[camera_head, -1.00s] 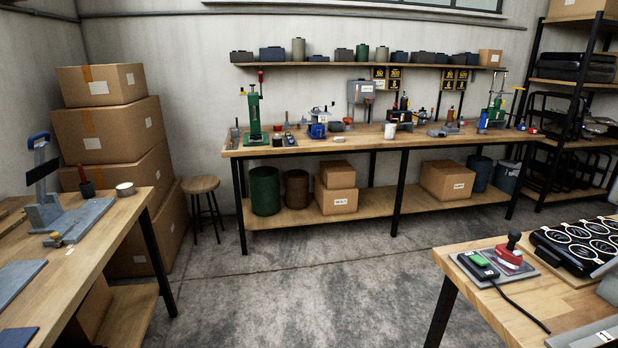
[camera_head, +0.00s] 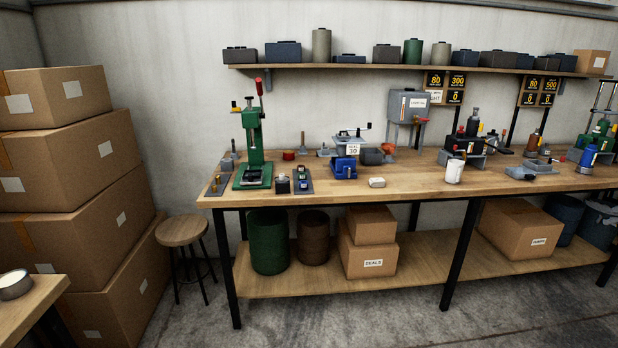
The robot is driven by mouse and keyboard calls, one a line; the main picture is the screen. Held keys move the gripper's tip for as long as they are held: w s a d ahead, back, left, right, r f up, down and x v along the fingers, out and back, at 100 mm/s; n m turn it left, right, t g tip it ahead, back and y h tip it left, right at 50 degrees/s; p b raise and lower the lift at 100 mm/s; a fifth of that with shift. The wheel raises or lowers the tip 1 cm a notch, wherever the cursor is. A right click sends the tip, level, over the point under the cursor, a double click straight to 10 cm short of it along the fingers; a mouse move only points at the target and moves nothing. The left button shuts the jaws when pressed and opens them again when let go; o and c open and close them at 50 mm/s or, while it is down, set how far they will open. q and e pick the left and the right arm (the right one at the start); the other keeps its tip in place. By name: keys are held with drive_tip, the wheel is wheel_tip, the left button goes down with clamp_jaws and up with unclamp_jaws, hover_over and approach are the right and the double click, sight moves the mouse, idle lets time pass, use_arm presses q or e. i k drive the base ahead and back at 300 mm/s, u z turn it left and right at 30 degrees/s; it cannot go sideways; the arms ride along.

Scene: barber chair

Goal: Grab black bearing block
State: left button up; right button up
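A small black block (camera_head: 282,184) sits on the workbench (camera_head: 410,187) near its front left part, just right of the green press (camera_head: 252,150). It may be the black bearing block, but it is too small to be sure. A dark rounded block (camera_head: 371,156) lies further right, beside a blue vise-like tool (camera_head: 344,167). A dark plate with small parts (camera_head: 303,182) lies right of the small black block. Neither of my grippers shows.
A table corner (camera_head: 30,308) with a tape roll shows at lower left. Grey concrete floor in front of the workbench is open. A shelf (camera_head: 400,69) with several containers hangs above.

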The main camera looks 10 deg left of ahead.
sight(281, 187)
drive_tip(key=i, duration=1.85)
drive_tip(key=z, duration=1.95)
drive_tip(key=i, duration=1.1)
drive_tip(key=u, duration=1.5)
